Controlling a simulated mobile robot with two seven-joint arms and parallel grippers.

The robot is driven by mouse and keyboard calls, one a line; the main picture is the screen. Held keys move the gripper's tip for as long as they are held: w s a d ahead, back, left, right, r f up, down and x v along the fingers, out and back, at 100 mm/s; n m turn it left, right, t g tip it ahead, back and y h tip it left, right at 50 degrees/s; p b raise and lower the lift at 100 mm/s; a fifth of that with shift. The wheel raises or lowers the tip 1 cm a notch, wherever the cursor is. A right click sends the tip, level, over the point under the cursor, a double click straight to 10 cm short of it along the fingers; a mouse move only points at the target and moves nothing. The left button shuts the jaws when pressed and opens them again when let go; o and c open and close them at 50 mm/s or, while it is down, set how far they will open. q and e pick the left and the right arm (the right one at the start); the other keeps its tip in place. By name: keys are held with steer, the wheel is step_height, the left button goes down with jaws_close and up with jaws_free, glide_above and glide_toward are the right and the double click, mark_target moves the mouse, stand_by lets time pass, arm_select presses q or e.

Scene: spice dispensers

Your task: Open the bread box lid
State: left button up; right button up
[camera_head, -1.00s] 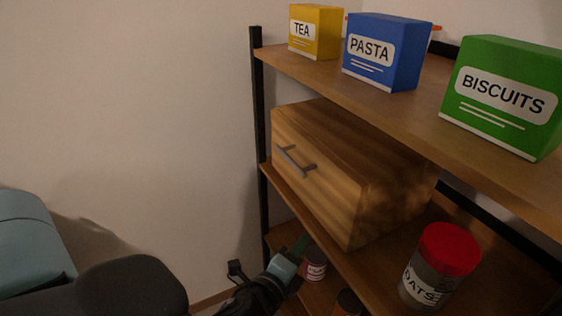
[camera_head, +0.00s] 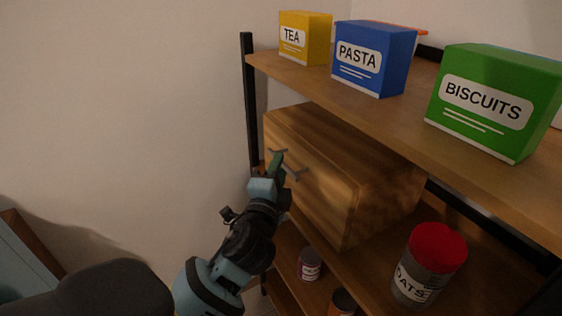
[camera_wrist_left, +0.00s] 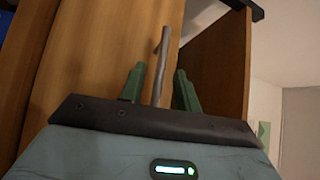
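The wooden bread box (camera_head: 340,180) stands on the middle shelf with its lid shut. A grey bar handle (camera_head: 291,168) is on its front face. My left gripper (camera_head: 277,164) is at the handle and hides part of it. In the left wrist view the handle (camera_wrist_left: 162,62) runs between the two green fingers of my left gripper (camera_wrist_left: 157,84). The fingers are apart, with a gap on both sides of the bar. The bread box front (camera_wrist_left: 95,60) fills the left of that view. My right gripper is not in view.
The upper shelf holds a yellow tea box (camera_head: 305,38), a blue pasta box (camera_head: 373,58) and a green biscuits box (camera_head: 492,100). A red-lidded oats jar (camera_head: 428,264) stands right of the bread box. Small jars (camera_head: 309,264) sit below. A black shelf post (camera_head: 249,95) stands at left.

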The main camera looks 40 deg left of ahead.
arm_select(q)
steer(key=shift+x, duration=1.35)
steer(key=shift+s, duration=0.1)
steer(key=shift+c, duration=0.4)
jaws_close()
